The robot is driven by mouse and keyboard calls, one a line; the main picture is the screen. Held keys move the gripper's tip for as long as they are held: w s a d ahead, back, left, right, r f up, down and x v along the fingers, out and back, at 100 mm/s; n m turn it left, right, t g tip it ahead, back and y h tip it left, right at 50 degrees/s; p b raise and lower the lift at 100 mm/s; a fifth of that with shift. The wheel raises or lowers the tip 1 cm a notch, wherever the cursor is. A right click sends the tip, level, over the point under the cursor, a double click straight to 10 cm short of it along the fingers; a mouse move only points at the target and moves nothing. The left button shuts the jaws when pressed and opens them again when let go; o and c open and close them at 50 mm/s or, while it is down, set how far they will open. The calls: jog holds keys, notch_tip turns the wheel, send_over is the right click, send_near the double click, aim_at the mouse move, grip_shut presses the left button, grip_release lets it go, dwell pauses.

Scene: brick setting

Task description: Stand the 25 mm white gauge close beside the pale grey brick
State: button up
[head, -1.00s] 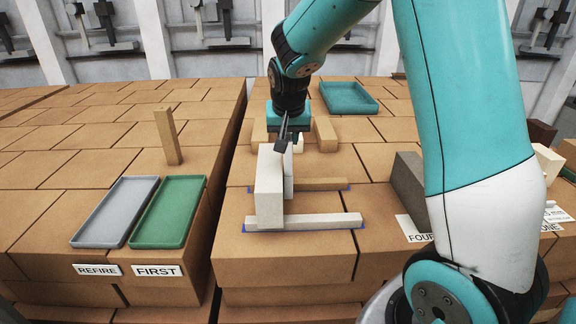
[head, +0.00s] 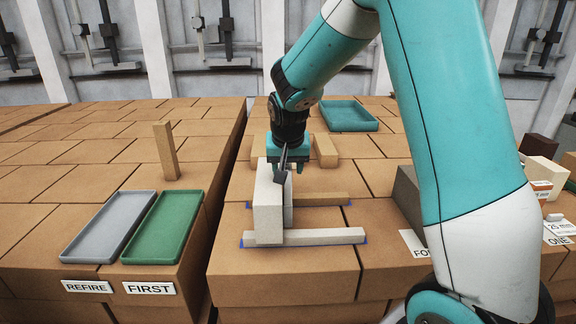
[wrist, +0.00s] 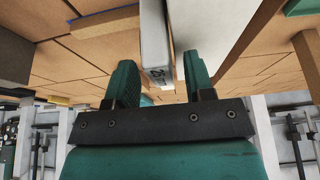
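The pale grey brick (head: 267,212) stands upright at the left end of the low bars, and its side shows at the right in the wrist view (wrist: 199,30). The white gauge (head: 288,202) stands as a thin upright slab just right of the brick. In the wrist view the gauge (wrist: 154,38), with a partly readable number on its end, is between my fingers; a narrow gap separates it from the brick. My gripper (wrist: 160,80) is open around the gauge, with space visible by the right finger. In the head view my gripper (head: 285,172) is partly hidden behind the brick.
A pale bar (head: 320,236) and a tan bar (head: 322,199) lie on blue strips right of the brick. A dark grey block (head: 408,195) stands farther right. Grey (head: 82,258) and green (head: 132,257) trays lie left across a gap; a teal tray (head: 348,127) is behind.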

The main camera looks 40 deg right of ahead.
jog(key=shift+r, duration=0.1)
jog(key=shift+r, duration=0.25)
jog(key=b+v, duration=0.3)
jog(key=v, duration=0.9)
jog(key=s+a+f+n+g+y, duration=0.2)
jog(key=s+a+f+n+y, duration=0.1)
jog(key=s+a+n, duration=0.4)
jog(key=s+a+f+n+g+y, duration=0.1)
jog(key=s+a+f+n+y, duration=0.2)
jog(key=s+a+n, duration=0.4)
jog(key=s+a+f, duration=0.1)
jog(key=s+a, duration=0.6)
jog(key=s, duration=0.3)
jog(key=shift+s+a+f+g+y, duration=0.15)
jog(key=shift+s+g+y, duration=0.05)
jog(key=shift+g+y, duration=0.2)
